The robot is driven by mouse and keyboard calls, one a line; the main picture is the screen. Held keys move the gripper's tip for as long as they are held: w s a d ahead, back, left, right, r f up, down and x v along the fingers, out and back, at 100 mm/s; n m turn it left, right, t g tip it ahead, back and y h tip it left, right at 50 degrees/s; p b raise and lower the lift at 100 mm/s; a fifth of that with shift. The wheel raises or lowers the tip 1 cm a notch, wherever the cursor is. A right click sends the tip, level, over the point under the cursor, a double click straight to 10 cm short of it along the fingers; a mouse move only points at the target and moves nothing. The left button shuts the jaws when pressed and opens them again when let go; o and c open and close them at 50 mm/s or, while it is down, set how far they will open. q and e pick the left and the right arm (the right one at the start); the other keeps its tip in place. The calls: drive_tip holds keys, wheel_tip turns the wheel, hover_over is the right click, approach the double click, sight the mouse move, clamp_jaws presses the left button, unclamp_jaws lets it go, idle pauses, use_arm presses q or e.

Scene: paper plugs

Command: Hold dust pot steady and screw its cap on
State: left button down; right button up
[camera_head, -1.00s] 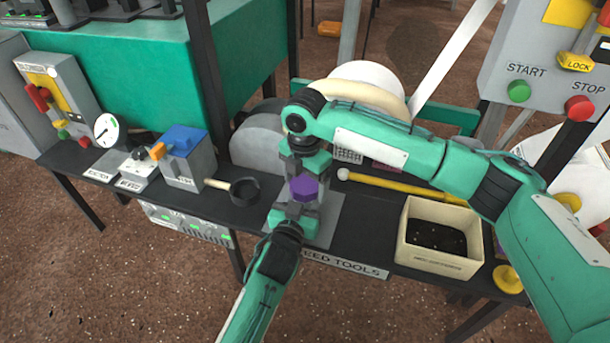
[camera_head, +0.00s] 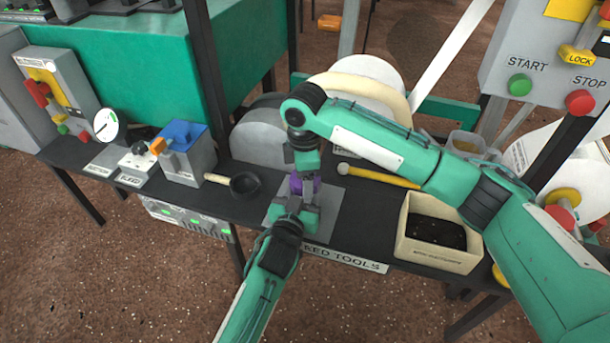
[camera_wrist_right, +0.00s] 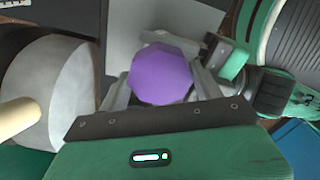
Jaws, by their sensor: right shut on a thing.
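The purple many-sided cap (camera_wrist_right: 160,75) sits between the fingers of my right gripper (camera_wrist_right: 162,88) in the right wrist view. In the head view my right gripper (camera_head: 306,178) reaches down over the cap (camera_head: 318,186) and hides most of it. My right gripper is shut on the cap. My left gripper (camera_head: 297,212) is at the same spot, just below the cap on the near side, over a grey plate (camera_head: 327,212). The dust pot is hidden by the cap and the grippers. Whether my left fingers are closed on it does not show clearly.
A yellow-handled tool (camera_head: 380,176) and a cream bin (camera_head: 440,262) are to the right. A grey drum (camera_wrist_right: 45,92) is close beside my right gripper.

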drive_tip(key=m, duration=0.7)
drive_tip(key=shift+s, duration=0.1)
drive_tip(key=m, duration=0.5)
drive_tip(key=shift+m, duration=0.4)
drive_tip(key=o, duration=1.1)
drive_tip(key=shift+r, duration=2.25)
drive_tip(key=shift+c, duration=0.6)
